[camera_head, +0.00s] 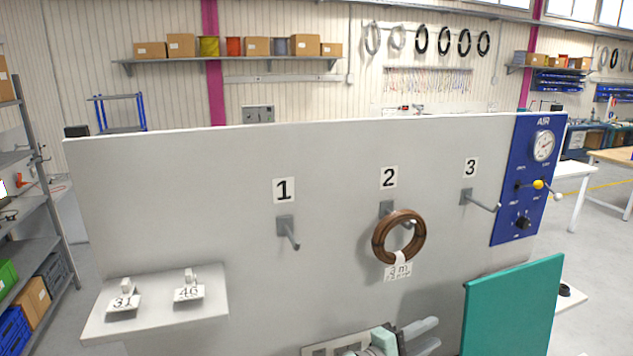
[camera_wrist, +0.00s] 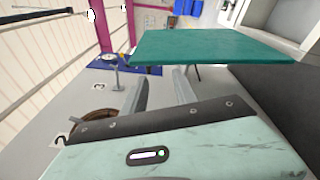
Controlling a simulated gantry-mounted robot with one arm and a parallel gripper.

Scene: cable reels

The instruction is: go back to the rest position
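My gripper (camera_head: 434,333) is low at the bottom centre of the head view, in front of the white panel and below the pegs. In the wrist view its two fingers (camera_wrist: 160,80) stand apart with nothing between them. A brown cable coil (camera_head: 378,240) with a white tag hangs on peg 2, above and apart from my gripper. The coil (camera_wrist: 88,122) also shows in the wrist view, partly hidden behind the gripper body. Peg 1 (camera_head: 288,232) and peg 3 (camera_head: 480,200) are bare.
A green board (camera_head: 513,308) stands close to the right of my gripper. A white shelf (camera_head: 150,328) with two number tags juts out at the left. A blue air panel (camera_head: 512,205) with gauge and knobs is at the right end. The space before peg 1 is clear.

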